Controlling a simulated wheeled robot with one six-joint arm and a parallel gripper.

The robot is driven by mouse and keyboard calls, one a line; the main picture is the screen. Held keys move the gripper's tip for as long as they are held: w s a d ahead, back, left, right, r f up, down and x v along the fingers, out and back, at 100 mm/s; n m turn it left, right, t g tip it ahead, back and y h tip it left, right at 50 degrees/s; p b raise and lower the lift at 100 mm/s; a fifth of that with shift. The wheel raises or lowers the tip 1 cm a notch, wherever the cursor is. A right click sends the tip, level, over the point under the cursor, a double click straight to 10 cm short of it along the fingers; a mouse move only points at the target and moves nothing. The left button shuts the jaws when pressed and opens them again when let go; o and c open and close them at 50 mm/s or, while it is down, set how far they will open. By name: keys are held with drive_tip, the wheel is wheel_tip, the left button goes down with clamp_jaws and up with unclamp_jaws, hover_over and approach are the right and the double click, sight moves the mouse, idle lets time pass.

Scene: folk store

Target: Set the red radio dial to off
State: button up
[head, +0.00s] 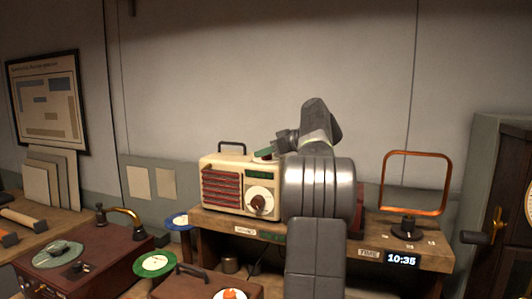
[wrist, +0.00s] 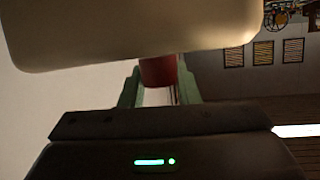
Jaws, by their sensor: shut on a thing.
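A cream radio (head: 214,164) with a red grille stands on the wooden bench shelf. A round white dial plate with a reddish-brown knob (head: 258,204) is on its front. My gripper (head: 264,154) is at the radio's top right edge in the head view. In the wrist view my gripper (wrist: 160,85) has its two green fingers around a red piece (wrist: 158,70), just below a large cream body (wrist: 130,35). It is shut on this red piece. I cannot tell whether the piece is the red dial. My arm hides what is right of the cream radio.
A reddish edge (head: 358,205) shows behind my arm. A copper loop on a stand (head: 415,155) and a clock reading 10:35 (head: 401,258) are to the right. A turntable box (head: 85,265) stands at the lower left, beside a green disc (head: 154,264).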

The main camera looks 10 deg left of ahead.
drive_tip(key=o, duration=1)
drive_tip(key=shift+f, duration=0.1)
drive_tip(key=shift+c, duration=0.2)
drive_tip(key=b+v, duration=0.1)
drive_tip(key=v, duration=1.2)
drive_tip(key=shift+s+d+r+b, duration=0.15)
drive_tip(key=shift+d+r+b, duration=0.05)
drive_tip(key=shift+d+b, duration=0.2)
drive_tip(key=p+x, duration=0.1)
drive_tip(key=x, duration=1.3)
drive_tip(key=shift+p, duration=0.4)
drive_tip(key=shift+d, duration=0.1)
